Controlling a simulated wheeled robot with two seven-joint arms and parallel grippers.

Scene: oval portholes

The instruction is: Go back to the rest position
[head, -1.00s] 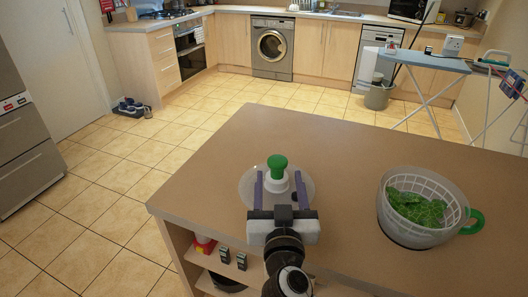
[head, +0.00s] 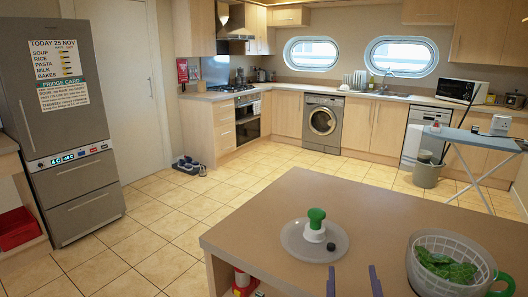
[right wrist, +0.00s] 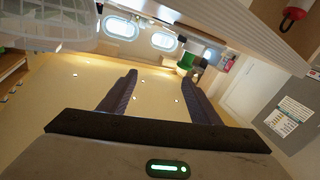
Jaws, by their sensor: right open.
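My right gripper (head: 353,283) shows at the bottom edge of the head view as two purple fingers, apart with nothing between them. The fingers also show spread and empty in the right wrist view (right wrist: 158,72). A round translucent lid (head: 293,240) with a white hub and a green knob (head: 316,217) lies on the island worktop (head: 400,215), behind and left of the gripper. A translucent bowl (head: 422,251) with a basket, green leaves (head: 450,265) and a green handle (head: 503,284) stands on the worktop to the right. My left gripper is out of view.
An ironing board (head: 475,138) and a grey bin (head: 427,174) stand behind the island at the right. A fridge (head: 72,125) is at the left. Shoes (head: 187,166) lie on the floor near the door. The tiled floor (head: 165,220) left of the island is clear.

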